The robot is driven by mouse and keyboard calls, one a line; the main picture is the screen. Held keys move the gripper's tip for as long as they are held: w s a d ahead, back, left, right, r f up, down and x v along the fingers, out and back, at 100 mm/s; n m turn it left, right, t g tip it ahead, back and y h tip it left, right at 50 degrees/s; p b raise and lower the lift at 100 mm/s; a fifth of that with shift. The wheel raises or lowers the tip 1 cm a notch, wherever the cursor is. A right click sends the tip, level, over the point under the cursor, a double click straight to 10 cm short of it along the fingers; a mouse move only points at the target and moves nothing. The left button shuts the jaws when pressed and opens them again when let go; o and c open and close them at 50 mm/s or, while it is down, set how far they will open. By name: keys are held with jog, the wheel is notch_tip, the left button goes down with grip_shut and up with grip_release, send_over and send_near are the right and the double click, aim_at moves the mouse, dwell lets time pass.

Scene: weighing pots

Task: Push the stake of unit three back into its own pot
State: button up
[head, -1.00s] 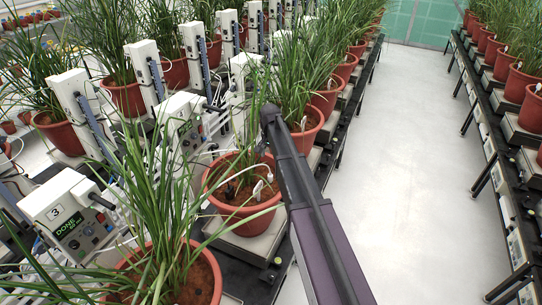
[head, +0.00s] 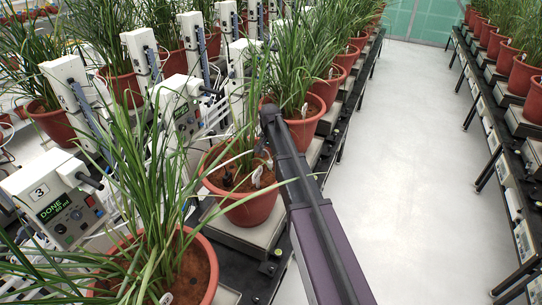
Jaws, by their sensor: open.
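The unit marked 3 (head: 62,212) is a white box at the left, with a lit screen that reads DONE. A red pot (head: 205,262) with long green leaves stands in front of it; a white tag (head: 166,298) shows at its bottom edge. A second red pot (head: 245,208) stands farther back beside my arm. It has white tags (head: 257,177) and a dark upright piece (head: 228,180) in its soil. I cannot tell which piece is the stake of unit three. My dark arm reaches up to just behind this pot; I cannot make out my gripper beyond it.
More potted plants (head: 300,128) and white posts (head: 145,62) line the bench behind. Leaves cross in front of the second pot. Another bench of pots (head: 524,68) runs along the right. The pale aisle floor (head: 410,170) between them is clear.

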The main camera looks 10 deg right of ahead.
aim_at(270, 161)
jog(key=shift+f+b, duration=1.55)
jog(key=shift+f, duration=0.3)
